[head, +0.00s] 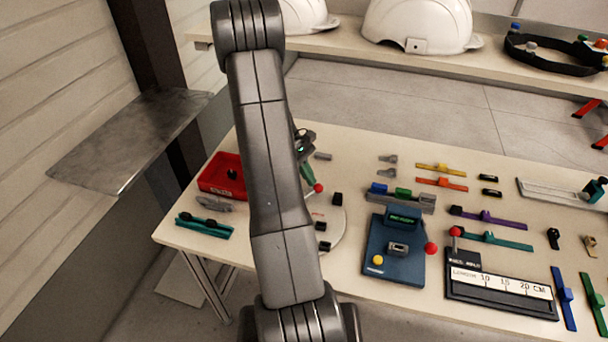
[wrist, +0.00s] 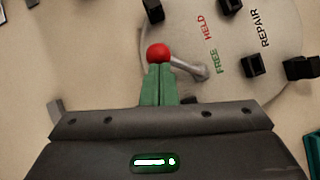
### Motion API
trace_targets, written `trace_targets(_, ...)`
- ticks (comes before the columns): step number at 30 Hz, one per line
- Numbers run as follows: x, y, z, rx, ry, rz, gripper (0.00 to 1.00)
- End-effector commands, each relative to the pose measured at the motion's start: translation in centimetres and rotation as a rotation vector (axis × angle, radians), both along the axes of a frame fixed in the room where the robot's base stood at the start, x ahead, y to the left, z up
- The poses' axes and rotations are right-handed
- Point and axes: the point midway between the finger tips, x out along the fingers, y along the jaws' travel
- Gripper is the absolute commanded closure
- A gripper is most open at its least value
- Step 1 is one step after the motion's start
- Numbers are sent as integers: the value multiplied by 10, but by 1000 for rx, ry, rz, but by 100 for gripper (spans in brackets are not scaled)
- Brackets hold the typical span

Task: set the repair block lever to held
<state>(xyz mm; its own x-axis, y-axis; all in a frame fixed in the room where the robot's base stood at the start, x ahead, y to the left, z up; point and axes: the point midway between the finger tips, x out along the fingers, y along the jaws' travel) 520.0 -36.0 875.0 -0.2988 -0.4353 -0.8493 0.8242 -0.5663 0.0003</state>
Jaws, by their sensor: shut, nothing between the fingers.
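The repair block is a pale round plate (wrist: 275,25) marked FREE, HELD and REPAIR in the wrist view. Its grey lever (wrist: 188,67) slants from a pivot near the FREE word to a red ball knob (wrist: 158,53) at the left. I cannot tell which mark the lever is set to. My gripper (wrist: 158,68) has its green fingers shut and empty, with the tips right at the near side of the knob. In the head view the knob (head: 318,188) shows beside my arm, which hides part of the plate (head: 337,228).
Black blocks (wrist: 256,65) stand on the plate. In the head view a red box (head: 222,176) and a teal part (head: 204,227) lie left of my arm. A blue fixture (head: 385,265) with knobs stands to the right. White helmets (head: 418,25) rest on the back shelf.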

Motion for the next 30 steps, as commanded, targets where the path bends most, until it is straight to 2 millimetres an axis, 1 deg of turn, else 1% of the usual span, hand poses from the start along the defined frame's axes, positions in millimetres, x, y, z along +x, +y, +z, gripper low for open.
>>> trace_targets(6, -5, -9, -1, 0, 0, -173, 100)
trace_targets(13, -9, -14, -1, 0, 1, -298, 100)
trace_targets(20, -12, -15, -1, 0, 1, -360, 100)
trace_targets(30, -13, -16, -1, 0, 2, -374, 100)
